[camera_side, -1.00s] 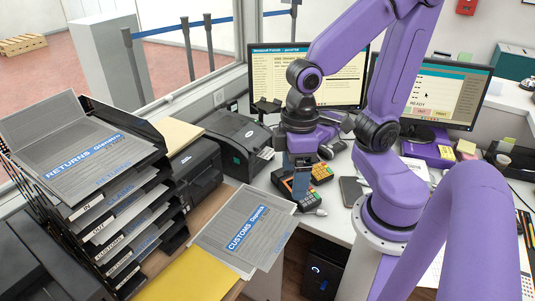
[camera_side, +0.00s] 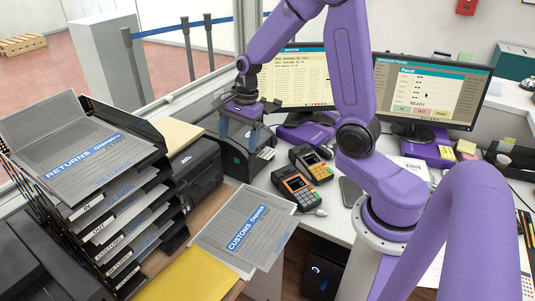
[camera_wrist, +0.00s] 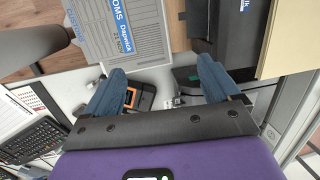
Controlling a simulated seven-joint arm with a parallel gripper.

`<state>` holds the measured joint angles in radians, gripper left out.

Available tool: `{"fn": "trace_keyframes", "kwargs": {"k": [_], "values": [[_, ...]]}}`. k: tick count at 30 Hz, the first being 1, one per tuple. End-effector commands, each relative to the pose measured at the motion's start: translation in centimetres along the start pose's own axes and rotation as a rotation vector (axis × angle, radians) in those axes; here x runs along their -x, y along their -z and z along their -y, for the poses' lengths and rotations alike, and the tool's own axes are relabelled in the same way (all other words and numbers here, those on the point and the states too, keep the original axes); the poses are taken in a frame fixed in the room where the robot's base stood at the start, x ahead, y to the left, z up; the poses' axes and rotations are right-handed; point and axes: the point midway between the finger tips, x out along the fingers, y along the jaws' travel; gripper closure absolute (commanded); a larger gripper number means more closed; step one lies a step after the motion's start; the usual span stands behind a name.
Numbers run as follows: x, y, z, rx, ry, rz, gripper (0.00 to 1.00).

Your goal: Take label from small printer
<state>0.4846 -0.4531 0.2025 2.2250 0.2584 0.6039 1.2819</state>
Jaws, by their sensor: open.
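The small label printer (camera_side: 237,157) is a dark box on the counter, left of the card terminals. A white label (camera_side: 266,153) sticks out of its right-hand side. My gripper (camera_side: 238,135) is over the printer with its blue fingers pointing down, open and empty. I cannot tell whether a finger touches the printer. In the wrist view my gripper (camera_wrist: 162,68) shows its two blue fingers wide apart. The printer (camera_wrist: 190,85) is partly hidden there behind one finger, and the label is hard to make out.
Two card terminals (camera_side: 294,186) (camera_side: 313,162) lie right of the printer. A larger black printer (camera_side: 197,173) and a stacked document tray (camera_side: 128,215) stand to the left. A customs sheet (camera_side: 243,230) lies in front. Monitors (camera_side: 425,95) stand behind.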

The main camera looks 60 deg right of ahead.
Motion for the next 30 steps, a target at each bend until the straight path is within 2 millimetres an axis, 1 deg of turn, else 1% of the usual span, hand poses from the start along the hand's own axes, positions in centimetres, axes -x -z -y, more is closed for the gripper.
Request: {"fn": "trace_keyframes", "kwargs": {"k": [1,3,8,9,14,15,18,21,24,30], "values": [[-0.3,1.4,0.5,-0.111,0.009,-0.004,0.11],[-0.7,3.3,1.2,-0.266,0.025,-0.008,0.11],[-1.5,7.9,2.0,-0.62,0.065,-0.017,0.11],[-1.6,9.2,2.0,-0.71,0.077,-0.019,0.11],[-2.3,14.0,1.6,-1.063,0.122,-0.023,0.11],[-2.5,15.2,1.3,-1.147,0.135,-0.023,0.11],[-2.8,17.8,0.5,-1.334,0.161,-0.024,0.11],[-3.0,19.7,-0.3,-1.475,0.185,-0.023,0.11],[-3.1,20.8,-0.9,-1.56,0.197,-0.022,0.11],[-3.6,21.4,-1.2,-1.607,0.206,-0.02,0.11]]}}
